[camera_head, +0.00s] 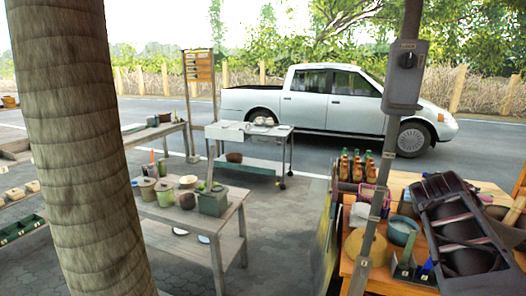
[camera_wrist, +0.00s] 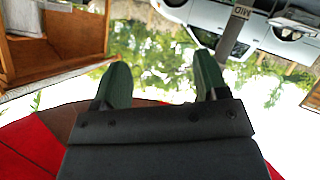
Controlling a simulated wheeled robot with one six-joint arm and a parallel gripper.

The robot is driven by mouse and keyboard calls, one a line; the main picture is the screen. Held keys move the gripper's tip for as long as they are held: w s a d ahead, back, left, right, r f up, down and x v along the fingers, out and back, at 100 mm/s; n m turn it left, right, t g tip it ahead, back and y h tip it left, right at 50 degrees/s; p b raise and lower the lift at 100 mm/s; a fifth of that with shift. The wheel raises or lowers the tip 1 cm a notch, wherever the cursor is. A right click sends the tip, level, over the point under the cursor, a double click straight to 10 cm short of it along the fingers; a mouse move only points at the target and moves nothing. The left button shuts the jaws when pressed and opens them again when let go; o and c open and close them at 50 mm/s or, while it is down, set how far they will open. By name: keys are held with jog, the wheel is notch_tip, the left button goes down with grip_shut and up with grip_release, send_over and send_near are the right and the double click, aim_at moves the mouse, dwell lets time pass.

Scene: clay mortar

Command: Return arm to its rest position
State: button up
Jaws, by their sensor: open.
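My gripper (camera_wrist: 161,82) shows in the wrist view as two dark green fingers standing apart on a dark mount. Nothing is between them but bright background and foliage. In the head view a dark part of my arm crosses the right side, over the wooden table; the fingers cannot be made out there. The wrist view is turned over, with the white pickup (camera_wrist: 190,14) upside down at the top.
The wooden table (camera_head: 374,277) at right holds bottles (camera_head: 356,165), a blue bowl (camera_head: 402,231) and other items. A post with a grey switch box (camera_head: 406,76) rises beside my arm. A wooden box-like frame (camera_wrist: 60,52) and red surface (camera_wrist: 25,148) show in the wrist view.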

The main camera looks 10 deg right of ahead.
jog(key=s+a+f+n+g+y, duration=0.1)
jog(key=s+a+f+y, duration=0.1)
jog(key=a+f, duration=0.4)
jog(key=s+a+f+n+g+y, duration=0.1)
jog(key=a+f, duration=0.5)
jog(key=a, duration=0.6)
jog(key=s+a+f+n+g+y, duration=0.1)
jog(key=s+a+f+n+y, duration=0.1)
jog(key=s+a+f+y, duration=0.2)
jog(key=a+f+y, duration=0.3)
jog(key=a, duration=0.1)
jog(key=shift+s+a+n, duration=0.25)
jog(key=shift+a+n, duration=0.15)
